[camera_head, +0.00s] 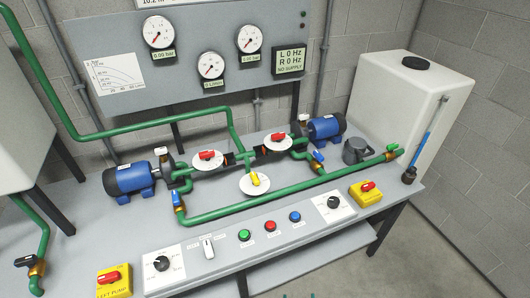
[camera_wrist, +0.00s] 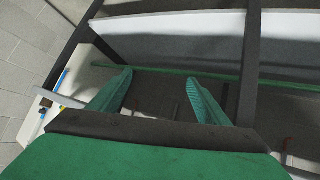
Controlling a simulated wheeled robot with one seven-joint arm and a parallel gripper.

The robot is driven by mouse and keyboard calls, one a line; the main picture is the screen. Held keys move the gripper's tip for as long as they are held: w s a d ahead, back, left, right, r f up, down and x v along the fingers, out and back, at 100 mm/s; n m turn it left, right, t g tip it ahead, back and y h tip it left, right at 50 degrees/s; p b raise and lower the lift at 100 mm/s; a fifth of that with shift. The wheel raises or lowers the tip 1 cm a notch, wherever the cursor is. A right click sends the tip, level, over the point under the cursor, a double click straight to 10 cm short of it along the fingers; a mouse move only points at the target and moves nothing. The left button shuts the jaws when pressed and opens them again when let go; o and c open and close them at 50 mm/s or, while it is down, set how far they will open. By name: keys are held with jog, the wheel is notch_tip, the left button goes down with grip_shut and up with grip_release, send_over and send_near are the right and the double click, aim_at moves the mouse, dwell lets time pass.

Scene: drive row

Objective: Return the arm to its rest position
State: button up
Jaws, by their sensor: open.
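My gripper (camera_wrist: 160,82) shows in the wrist view with its two green fingers apart and nothing between them. In the head view only tiny green tips show at the bottom edge, in front of the bench (camera_head: 222,232). The rest of my arm is out of sight there. In the wrist view the fingers point toward dark frame bars (camera_wrist: 250,65) and a pale panel (camera_wrist: 180,38). I cannot tell whether the fingers touch anything.
The bench carries two blue pumps (camera_head: 130,179) (camera_head: 326,128), green pipes (camera_head: 265,203), a front control panel (camera_head: 215,246) and yellow switch boxes (camera_head: 114,281) (camera_head: 366,194). A white tank (camera_head: 404,100) stands at the right. Bare floor (camera_head: 430,260) shows at the lower right.

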jog(key=s+a+r+t, duration=0.1)
jog(key=s+a+r, duration=0.3)
jog(key=s, duration=0.3)
jog(key=s+a+r+t, duration=0.2)
jog(key=s+a+r, duration=0.25)
jog(key=s, duration=0.25)
jog(key=s+a+r+t+y, duration=0.1)
jog(key=s+r, duration=0.4)
jog(key=r, duration=0.3)
jog(key=s+a+r+t+y, duration=0.1)
jog(key=s+a+r, duration=0.1)
jog(key=s+r, duration=0.3)
notch_tip(320, 180, up, 4)
jog(key=shift+a+f+t, duration=0.25)
jog(key=shift+a+t, duration=0.05)
jog(key=shift+s, duration=0.1)
jog(key=shift+c, duration=0.6)
